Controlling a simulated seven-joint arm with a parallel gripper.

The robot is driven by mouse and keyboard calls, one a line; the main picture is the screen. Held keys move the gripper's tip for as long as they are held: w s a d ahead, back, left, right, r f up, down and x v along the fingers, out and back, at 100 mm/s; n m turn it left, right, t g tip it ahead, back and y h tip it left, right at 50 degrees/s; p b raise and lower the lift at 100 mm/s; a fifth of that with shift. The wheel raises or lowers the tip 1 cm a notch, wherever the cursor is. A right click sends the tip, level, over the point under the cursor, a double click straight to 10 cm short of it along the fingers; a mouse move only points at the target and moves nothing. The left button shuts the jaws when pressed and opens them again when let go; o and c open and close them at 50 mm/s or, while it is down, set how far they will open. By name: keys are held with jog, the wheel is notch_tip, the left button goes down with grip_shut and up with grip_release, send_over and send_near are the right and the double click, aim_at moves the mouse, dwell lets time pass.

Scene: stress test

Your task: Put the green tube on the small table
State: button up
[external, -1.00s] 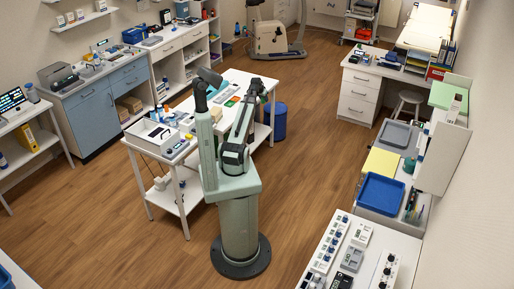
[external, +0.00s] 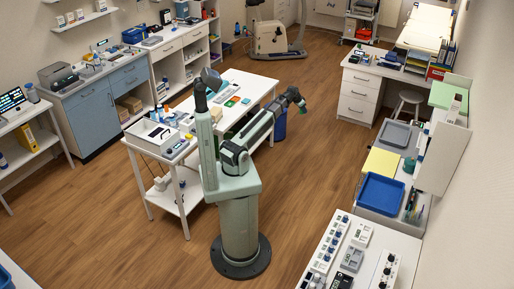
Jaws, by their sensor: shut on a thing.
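My gripper (external: 303,106) is at the end of my outstretched arm, over open floor to the right of the white work table (external: 225,78). It is shut on a small dark greenish thing, which fits the green tube, but it is too small here to make out clearly. A small white table (external: 187,151) stands left of my base, joined to or touching the near end of the work table. A white boxy device and small bottles stand on it.
A blue bin (external: 279,124) stands behind my arm. A counter at the right holds a blue tray (external: 381,193), a yellow sheet (external: 381,162) and a grey tray (external: 395,134). A white stool (external: 411,98) stands by the white desk. The floor between is clear.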

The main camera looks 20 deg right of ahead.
jog(key=s+d+f+m+g, duration=0.1)
jog(key=s+d+m, duration=0.1)
jog(key=s+d, duration=0.55)
jog(key=s+d+f+m+g, duration=0.1)
jog(key=s+d, duration=0.3)
jog(key=s, duration=0.6)
jog(key=s+d+m+g, duration=0.1)
jog(key=s+d+m, duration=0.1)
jog(key=s+d, duration=0.55)
jog(key=s+d+f+m+g, duration=0.1)
jog(key=s+d, duration=0.2)
jog(key=s, duration=1)
jog(key=s+d+f+m, duration=0.2)
jog(key=s+d, duration=0.1)
jog(key=s, duration=0.9)
jog(key=s+d+f+m+g, duration=0.1)
jog(key=s+d, duration=0.3)
jog(key=s, duration=0.9)
jog(key=s+d+n+t, duration=0.15)
jog(key=s+d, duration=0.35)
jog(key=d, duration=0.9)
jog(key=shift+n, duration=0.25)
jog(key=shift+f, duration=4.75)
jog(key=shift+f, duration=0.15)
jog(key=o, duration=1.1)
